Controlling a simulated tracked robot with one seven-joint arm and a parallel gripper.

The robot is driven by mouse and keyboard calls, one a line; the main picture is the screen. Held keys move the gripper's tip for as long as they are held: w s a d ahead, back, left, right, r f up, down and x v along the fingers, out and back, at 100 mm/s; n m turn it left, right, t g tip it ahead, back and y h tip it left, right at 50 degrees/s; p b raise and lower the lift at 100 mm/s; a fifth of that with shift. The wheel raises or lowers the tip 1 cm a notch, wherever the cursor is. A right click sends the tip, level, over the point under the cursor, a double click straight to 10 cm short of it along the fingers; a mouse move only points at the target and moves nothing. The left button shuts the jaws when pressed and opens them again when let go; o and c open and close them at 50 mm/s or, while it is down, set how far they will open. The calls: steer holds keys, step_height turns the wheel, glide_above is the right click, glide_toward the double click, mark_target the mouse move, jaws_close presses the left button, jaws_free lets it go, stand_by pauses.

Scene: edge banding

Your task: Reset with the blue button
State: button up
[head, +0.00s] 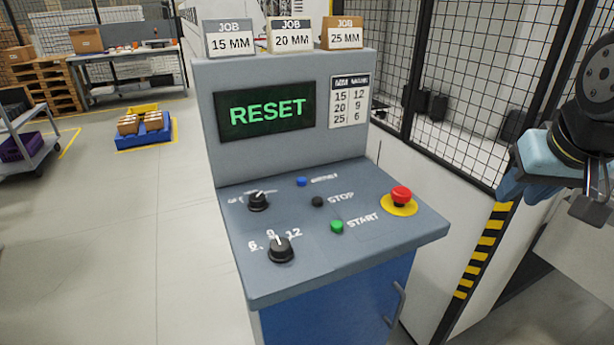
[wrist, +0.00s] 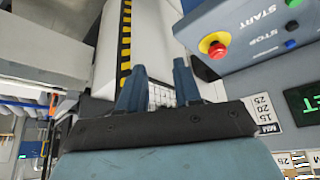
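The blue button (head: 302,181) sits at the upper middle of the sloped panel on the grey control console (head: 232,267). It also shows at the right of the wrist view (wrist: 290,43). The console's screen (head: 266,108) reads RESET in green. My gripper (head: 590,200) is at the right edge of the head view, to the right of the console and apart from it. In the wrist view its two fingers (wrist: 159,70) stand apart with nothing between them. The label beside the blue button is too blurred to read.
Near the blue button are a black stop button (head: 317,201), a green start button (head: 337,226), a red emergency button (head: 401,195) and two black knobs, one of them a dial (head: 281,250). Job cards (head: 230,41) stand on top. A mesh fence (head: 480,80) runs behind.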

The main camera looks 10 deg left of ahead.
jaws_close()
stand_by(1.1)
